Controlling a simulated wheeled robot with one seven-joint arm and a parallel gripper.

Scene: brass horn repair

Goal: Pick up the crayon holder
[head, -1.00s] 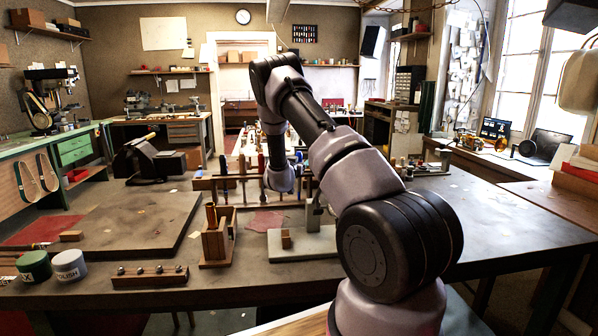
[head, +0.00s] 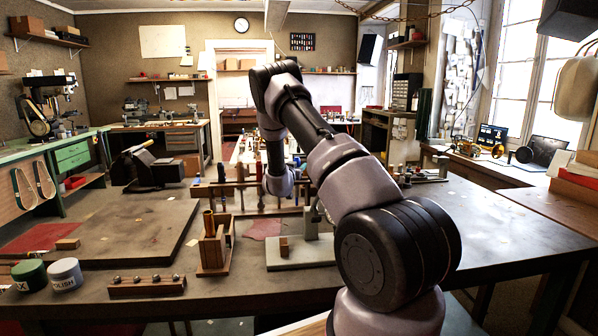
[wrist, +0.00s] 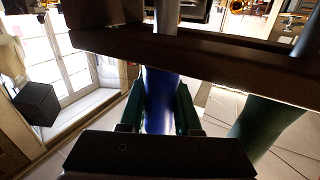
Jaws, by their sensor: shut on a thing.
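In the wrist view, my gripper (wrist: 162,88) has its two dark green fingers on either side of a blue, round-sided thing (wrist: 160,108), and is shut on it. The blue thing runs up behind a dark bar of the rack and shows paler above it. It may be the crayon holder; its ends are hidden, so I cannot tell for sure. In the head view, my gripper's fingers are hidden behind my wrist, over the wooden tool rack (head: 232,186) on the bench.
A dark green handle (wrist: 265,128) stands close to the right of my fingers. Several upright tools stand in the rack. A wooden box (head: 215,256), a pale stand (head: 300,256) and a peg block (head: 147,287) lie nearer. The bench's right side (head: 480,225) is clear.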

